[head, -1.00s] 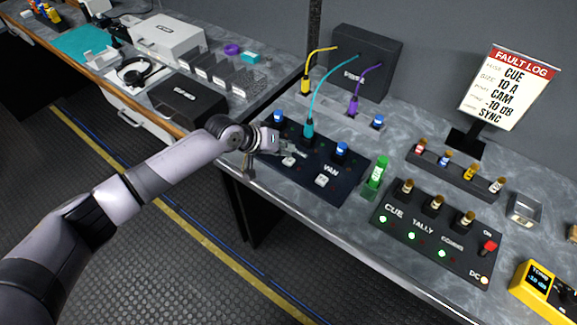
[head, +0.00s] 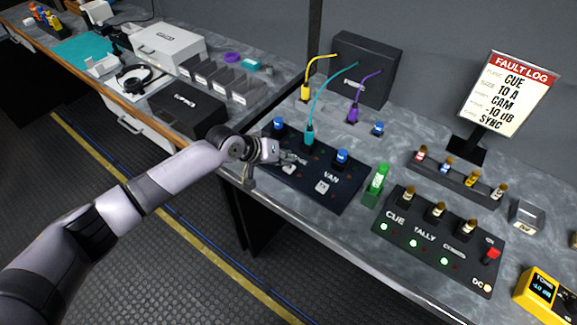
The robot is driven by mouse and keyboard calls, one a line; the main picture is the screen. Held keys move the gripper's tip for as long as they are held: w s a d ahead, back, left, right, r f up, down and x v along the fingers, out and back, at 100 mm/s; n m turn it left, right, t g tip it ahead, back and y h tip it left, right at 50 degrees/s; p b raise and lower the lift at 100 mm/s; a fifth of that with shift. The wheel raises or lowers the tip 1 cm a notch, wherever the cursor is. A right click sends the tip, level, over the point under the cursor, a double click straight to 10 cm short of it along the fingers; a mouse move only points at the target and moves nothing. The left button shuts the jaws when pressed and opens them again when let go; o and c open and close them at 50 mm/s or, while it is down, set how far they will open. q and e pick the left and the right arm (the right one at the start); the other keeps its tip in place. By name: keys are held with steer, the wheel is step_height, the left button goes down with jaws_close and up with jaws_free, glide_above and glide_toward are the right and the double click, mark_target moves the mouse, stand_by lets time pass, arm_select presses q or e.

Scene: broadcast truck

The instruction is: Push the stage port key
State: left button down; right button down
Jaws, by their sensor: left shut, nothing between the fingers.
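A dark blue panel (head: 340,198) lies on the grey counter with two white keys. The left key (head: 289,169) is beside my gripper, on the side away from the VAN label; the other key (head: 322,187) is by that label. A teal plug (head: 309,136) stands just behind the fingers. My right gripper is out of view.
Blue knobs (head: 342,157) stand on the panel. Teal, yellow and purple cables rise to a black box (head: 365,68). A black case (head: 187,109) is to the left.

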arm_select(q)
steer(key=shift+f, duration=0.15)
stand_by(0.4)
steer(key=shift+f, duration=0.3)
steer(key=shift+s, duration=0.1)
steer(key=shift+r+p, duration=0.3)
steer(key=shift+p, duration=0.05)
stand_by(0.4)
step_height(320, 180, up, 6)
steer(key=p, duration=0.5)
steer(key=shift+r+p, duration=0.15)
steer(key=shift+p, duration=0.25)
